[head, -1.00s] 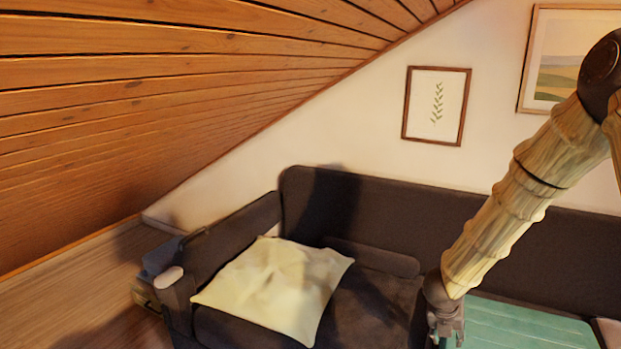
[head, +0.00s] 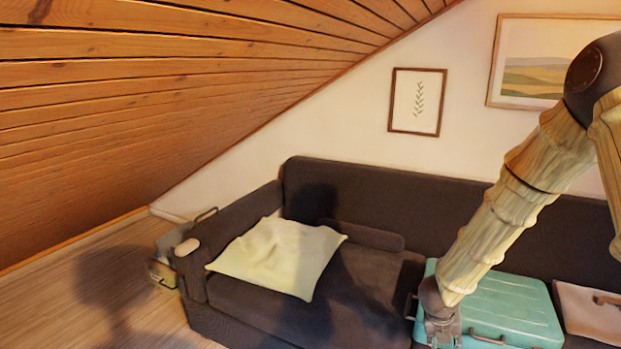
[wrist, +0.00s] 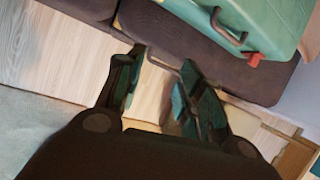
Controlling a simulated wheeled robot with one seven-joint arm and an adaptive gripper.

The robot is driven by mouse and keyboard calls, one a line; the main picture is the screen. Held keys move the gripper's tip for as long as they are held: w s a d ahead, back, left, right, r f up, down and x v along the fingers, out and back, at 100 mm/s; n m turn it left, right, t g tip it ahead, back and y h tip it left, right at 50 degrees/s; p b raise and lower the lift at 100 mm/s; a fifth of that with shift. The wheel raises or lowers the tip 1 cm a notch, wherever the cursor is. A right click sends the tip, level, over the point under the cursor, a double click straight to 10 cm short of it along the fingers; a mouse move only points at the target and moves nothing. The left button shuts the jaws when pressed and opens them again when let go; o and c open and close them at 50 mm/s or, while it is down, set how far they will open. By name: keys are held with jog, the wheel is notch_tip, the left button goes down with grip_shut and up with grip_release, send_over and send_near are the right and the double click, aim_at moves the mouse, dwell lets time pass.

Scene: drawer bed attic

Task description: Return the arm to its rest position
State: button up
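My arm reaches down from the right of the head view, bent at a dark joint. My gripper (head: 441,334) is at its lower end, in front of the teal suitcase (head: 500,305) on the dark sofa (head: 300,310). In the wrist view my gripper (wrist: 160,92) has its two dark fingers apart, with pale wood floor and a thin metal bar (wrist: 165,66) showing between them. I see nothing held. The suitcase also shows at the top of the wrist view (wrist: 265,25). The fingertips are too small to judge in the head view.
A cream cushion (head: 277,259) lies on the sofa's left seat. A pinkish case (head: 590,312) lies right of the suitcase. The wooden ceiling (head: 150,110) slopes down at left. Bare floor (head: 100,300) lies at lower left.

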jog(key=s+a+f+n+b, duration=0.2)
jog(key=s+f+n+b, duration=0.1)
jog(key=s+f+n, duration=0.75)
jog(key=s+a+f+n+b, duration=0.2)
jog(key=s+f+n, duration=0.5)
jog(key=f+n, duration=0.5)
jog(key=s+a+f+n+g+y+b, duration=0.2)
jog(key=s+a+f+n, duration=0.2)
jog(key=s+f+n, duration=0.5)
jog(key=s+a+f+n+g+y+b, duration=0.1)
jog(key=s+a+f+n+y+b, duration=0.2)
jog(key=s+n, duration=0.65)
notch_tip(320, 180, up, 26)
jog(key=s+m+h+p, duration=0.1)
jog(key=s+m+p, duration=0.1)
jog(key=p, duration=2.5)
jog(key=shift+a+r+p, duration=0.2)
jog(key=shift+a+p, duration=0.1)
jog(key=shift+p, duration=0.05)
jog(key=shift+s, duration=0.15)
